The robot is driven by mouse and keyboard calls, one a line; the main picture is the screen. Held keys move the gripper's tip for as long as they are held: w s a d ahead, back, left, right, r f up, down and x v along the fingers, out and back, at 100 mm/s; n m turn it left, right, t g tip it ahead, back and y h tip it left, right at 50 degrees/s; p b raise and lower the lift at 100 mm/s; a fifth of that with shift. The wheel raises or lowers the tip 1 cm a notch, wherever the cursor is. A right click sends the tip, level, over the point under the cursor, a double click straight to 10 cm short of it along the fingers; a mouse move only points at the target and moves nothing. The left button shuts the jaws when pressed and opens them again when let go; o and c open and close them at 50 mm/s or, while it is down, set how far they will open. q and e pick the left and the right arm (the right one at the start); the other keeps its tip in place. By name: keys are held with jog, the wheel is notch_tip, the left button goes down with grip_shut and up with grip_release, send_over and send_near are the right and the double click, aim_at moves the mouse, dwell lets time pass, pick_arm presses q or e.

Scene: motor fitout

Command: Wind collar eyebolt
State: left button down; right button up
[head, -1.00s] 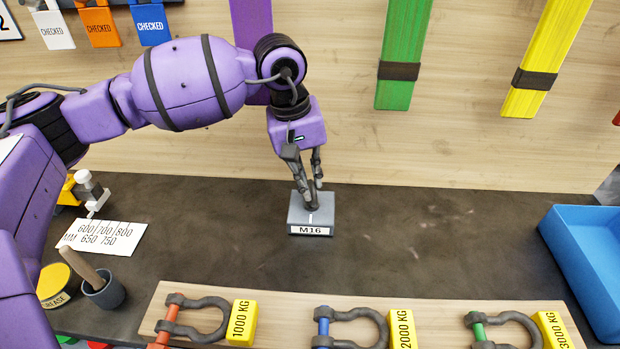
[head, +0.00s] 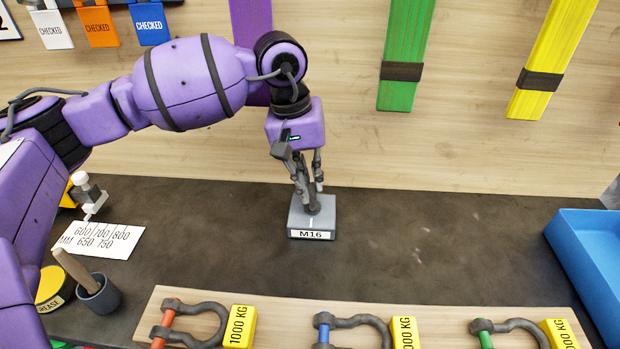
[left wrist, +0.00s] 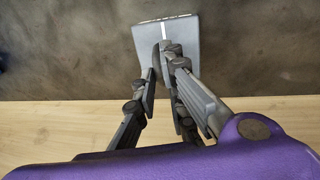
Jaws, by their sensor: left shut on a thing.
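The grey block marked M16 (head: 326,222) sits on the dark bench top below my left gripper. It has a white line on its top, which also shows in the left wrist view (left wrist: 182,45). My left gripper (head: 310,207) points down at the block from above, with its fingertips at the block's top. It is shut on a small dark grey part, which I take to be the collar eyebolt. The fingers hide most of it, so I cannot tell its thread or how its collar sits. My right gripper is in neither view.
A wooden board (head: 275,299) with several shackles and yellow weight tags lies along the front. A blue bin (head: 590,250) stands at the right. A white number card (head: 100,240), a grey pot (head: 100,295) and a grease tin (head: 50,285) are at the left. Bench right of the block is clear.

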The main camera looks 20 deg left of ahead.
aim_at(305, 206)
pick_arm(q)
jog(key=shift+d, duration=0.25)
dwell(0.5)
jog(key=c, duration=1.8)
grip_release()
jog(key=shift+s, duration=0.1)
jog(key=shift+c, duration=0.2)
jog(key=shift+a+r, duration=0.1)
jog(key=shift+r, duration=0.05)
jog(key=shift+a+r, duration=0.1)
jog(key=shift+r, duration=0.3)
notch_tip(305, 206, up, 6)
jog(key=shift+s+a+r, duration=0.2)
jog(key=shift+a, duration=0.25)
